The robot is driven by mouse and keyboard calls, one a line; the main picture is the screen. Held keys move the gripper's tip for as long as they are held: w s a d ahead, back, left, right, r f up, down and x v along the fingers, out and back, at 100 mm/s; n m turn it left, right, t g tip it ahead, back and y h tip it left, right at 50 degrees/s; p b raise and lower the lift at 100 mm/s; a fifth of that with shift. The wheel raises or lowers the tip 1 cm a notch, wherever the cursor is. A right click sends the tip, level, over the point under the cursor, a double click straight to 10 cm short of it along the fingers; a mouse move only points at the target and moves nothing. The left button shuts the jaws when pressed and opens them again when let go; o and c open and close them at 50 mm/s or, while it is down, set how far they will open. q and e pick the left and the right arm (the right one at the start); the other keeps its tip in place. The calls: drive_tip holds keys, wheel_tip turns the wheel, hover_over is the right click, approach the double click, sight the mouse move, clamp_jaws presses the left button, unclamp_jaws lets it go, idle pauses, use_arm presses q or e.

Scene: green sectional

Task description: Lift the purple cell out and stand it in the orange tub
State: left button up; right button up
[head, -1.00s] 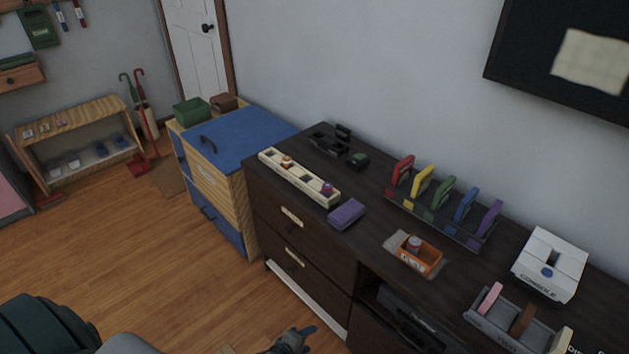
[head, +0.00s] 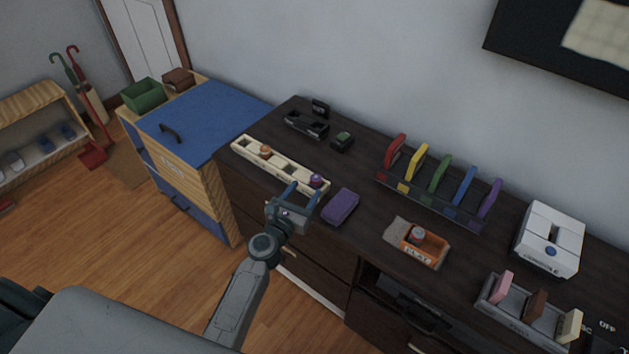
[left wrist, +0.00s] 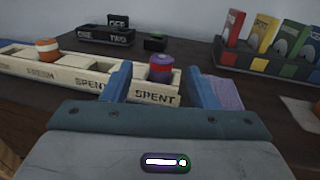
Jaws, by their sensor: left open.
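The purple cell (head: 316,181) stands upright in the end compartment of a long cream tray (head: 243,148), by the SPENT label in the left wrist view. My left gripper (head: 304,194) is open and empty, just in front of that end of the tray. The orange tub (head: 424,252) sits on a grey mat to the right on the dark cabinet. A grey cell with a reddish top (head: 417,234) stands in its left part. My right gripper is out of view.
An orange cell (head: 265,151) stands in the cream tray farther left. A purple block (head: 340,206) lies just right of the tray. A rack of coloured cases (head: 437,193) stands behind the tub. Black holders (head: 307,124) sit at the back left.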

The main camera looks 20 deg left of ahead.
sight(313, 181)
use_arm(q)
drive_tip(key=w, duration=0.2)
drive_tip(key=w+d, duration=0.1)
drive_tip(key=w, duration=0.4)
drive_tip(key=shift+d+f, duration=0.25)
drive_tip(key=shift+f, duration=0.1)
drive_tip(key=shift+c, duration=1)
drive_tip(key=c, duration=0.9)
